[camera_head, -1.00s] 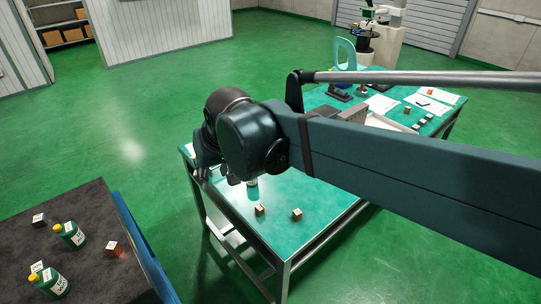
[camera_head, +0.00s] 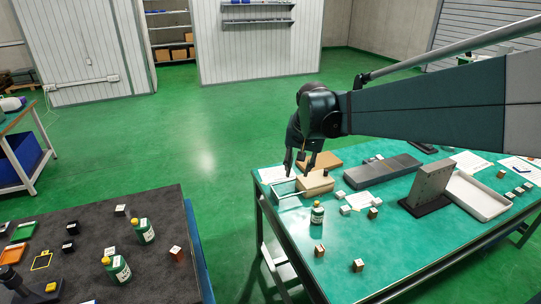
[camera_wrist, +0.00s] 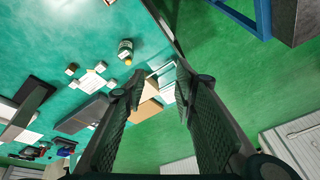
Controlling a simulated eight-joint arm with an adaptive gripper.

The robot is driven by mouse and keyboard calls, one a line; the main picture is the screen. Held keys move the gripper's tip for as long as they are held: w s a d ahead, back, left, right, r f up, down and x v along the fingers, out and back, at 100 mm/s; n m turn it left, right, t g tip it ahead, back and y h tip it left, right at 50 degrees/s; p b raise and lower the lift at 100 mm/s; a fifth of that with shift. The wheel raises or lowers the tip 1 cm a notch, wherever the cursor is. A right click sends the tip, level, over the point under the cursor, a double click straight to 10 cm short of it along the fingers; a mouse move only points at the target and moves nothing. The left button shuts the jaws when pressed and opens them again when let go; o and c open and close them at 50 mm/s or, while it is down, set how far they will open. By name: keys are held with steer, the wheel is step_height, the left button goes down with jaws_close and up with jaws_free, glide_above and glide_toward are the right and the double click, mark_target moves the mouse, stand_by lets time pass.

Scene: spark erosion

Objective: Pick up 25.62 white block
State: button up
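Two small whitish blocks (camera_head: 340,196) and (camera_head: 346,210) lie close together on the green table, beside a white paper. Small pale blocks also show in the wrist view (camera_wrist: 101,66), left of my fingers. Any number on them is too small to read. Another pale-topped block (camera_head: 120,210) sits on the dark table. I cannot tell which is 25.62. My gripper (camera_head: 297,172) points down over the green table's far left corner, left of the whitish blocks. In the wrist view its two fingers (camera_wrist: 161,74) are apart with nothing held between them.
A tan box (camera_head: 316,182) and a pale tray (camera_head: 287,194) lie beneath my gripper. A green bottle (camera_head: 317,213), wooden cubes (camera_head: 358,265), a grey case (camera_head: 382,172) and an upright grey block (camera_head: 429,184) share the table. The front left tabletop is mostly clear.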

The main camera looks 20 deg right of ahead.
steer(key=w+d+f+m+g, duration=0.1)
steer(key=w+d+f, duration=0.1)
steer(key=w+d, duration=0.15)
steer(key=w+d+f+m, duration=0.1)
steer(key=w+d+f, duration=0.15)
steer(key=d, duration=0.25)
steer(key=m+g+y, duration=0.1)
steer(key=m+g, duration=0.2)
steer(key=m, duration=0.4)
glide_above(341, 193)
steer(key=shift+s+a+f, duration=0.1)
steer(key=shift+s+f, duration=0.05)
steer(key=shift+f, duration=5.65)
steer(key=shift+s+f, duration=0.1)
steer(key=shift+f, duration=5.65)
steer(key=shift+f, duration=1.25)
steer(key=shift+f, duration=0.1)
steer(key=shift+w+f, duration=0.2)
steer(key=shift+f, duration=2.3)
